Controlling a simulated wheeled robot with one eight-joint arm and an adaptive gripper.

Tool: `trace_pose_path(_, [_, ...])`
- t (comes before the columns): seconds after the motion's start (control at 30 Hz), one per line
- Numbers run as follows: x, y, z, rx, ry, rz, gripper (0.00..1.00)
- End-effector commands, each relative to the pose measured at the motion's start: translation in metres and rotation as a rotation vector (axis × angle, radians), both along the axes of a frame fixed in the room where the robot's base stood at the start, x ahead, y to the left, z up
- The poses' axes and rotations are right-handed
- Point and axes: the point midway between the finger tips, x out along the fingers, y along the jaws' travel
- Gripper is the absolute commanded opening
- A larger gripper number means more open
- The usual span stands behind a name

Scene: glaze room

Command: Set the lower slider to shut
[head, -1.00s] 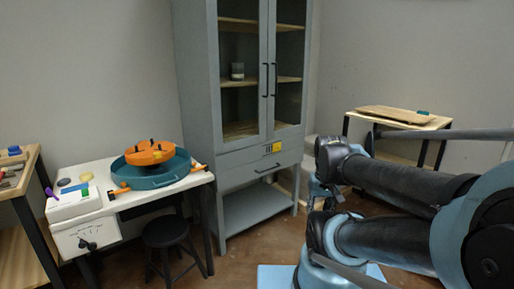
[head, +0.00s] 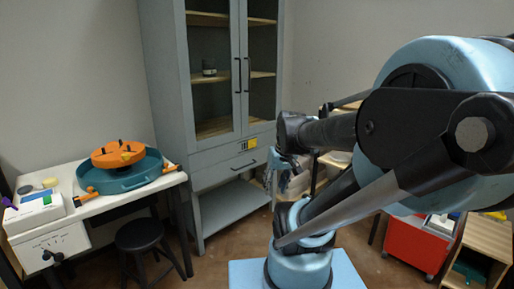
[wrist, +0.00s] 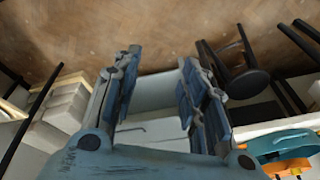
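No part that I can clearly tell is the lower slider shows.
A teal basin (head: 125,181) with an orange wheel (head: 117,154) stands on the table. A black stool (head: 139,236) is in front. The tall grey cabinet (head: 172,130) stands right of the table. A red cart (head: 408,245) and a wooden shelf (head: 487,238) are at right.

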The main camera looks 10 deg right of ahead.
Motion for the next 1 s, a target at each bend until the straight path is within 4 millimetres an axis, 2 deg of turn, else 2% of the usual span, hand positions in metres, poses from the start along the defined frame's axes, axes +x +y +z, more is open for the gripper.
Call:
trace_pose_path(0.03, [0.016,0.002,0.007,0.017,-0.013,0.015,0.39])
trace_pose_path(0.2, [0.063,0.01,0.025,0.076,-0.064,0.077,0.39])
trace_pose_path(0.5, [0.154,0.015,0.045,0.165,-0.175,0.178,0.39])
trace_pose_path(0.73, [0.227,0.011,0.052,0.219,-0.276,0.245,0.39])
trace_pose_path(1.0, [0.311,-0.005,0.049,0.265,-0.408,0.309,0.39])
